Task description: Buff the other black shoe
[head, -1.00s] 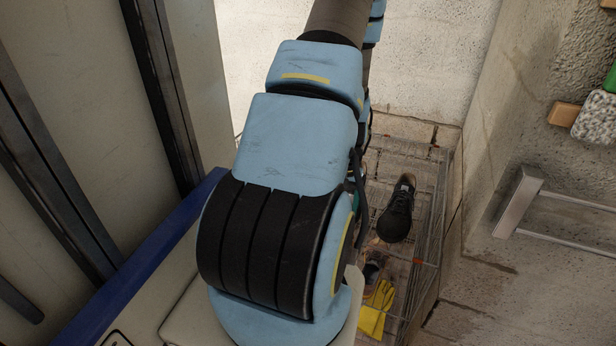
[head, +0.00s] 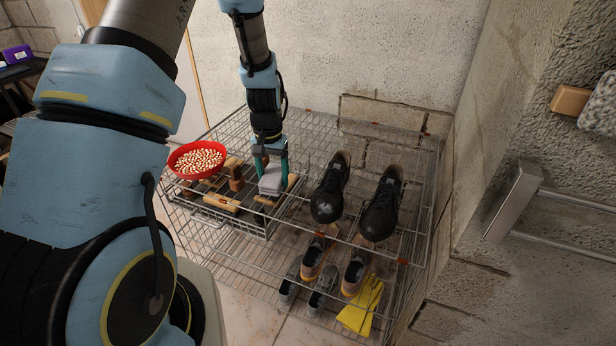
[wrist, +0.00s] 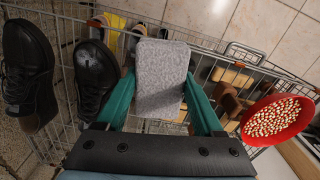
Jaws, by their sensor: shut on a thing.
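Two black shoes stand side by side on the wire rack's upper level, right of my gripper. The left shoe (head: 330,190) has a pale smudge on its toe; it also shows in the wrist view (wrist: 95,78). The right shoe (head: 382,205) looks darker and cleaner; it is at the far left of the wrist view (wrist: 28,75). My gripper (head: 271,165) points down with its teal fingers shut on a grey fuzzy block (head: 272,182), which fills the middle of the wrist view (wrist: 160,80). The block is over the brush tray, apart from both shoes; its exact height is unclear.
A wire tray (head: 225,222) with wooden-handled brushes (head: 222,202) lies under and left of my gripper. A red bowl (head: 172,165) of beige pellets stands at its back left. Below are several other shoes (head: 318,250) and yellow gloves (head: 360,305). A wall borders the right.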

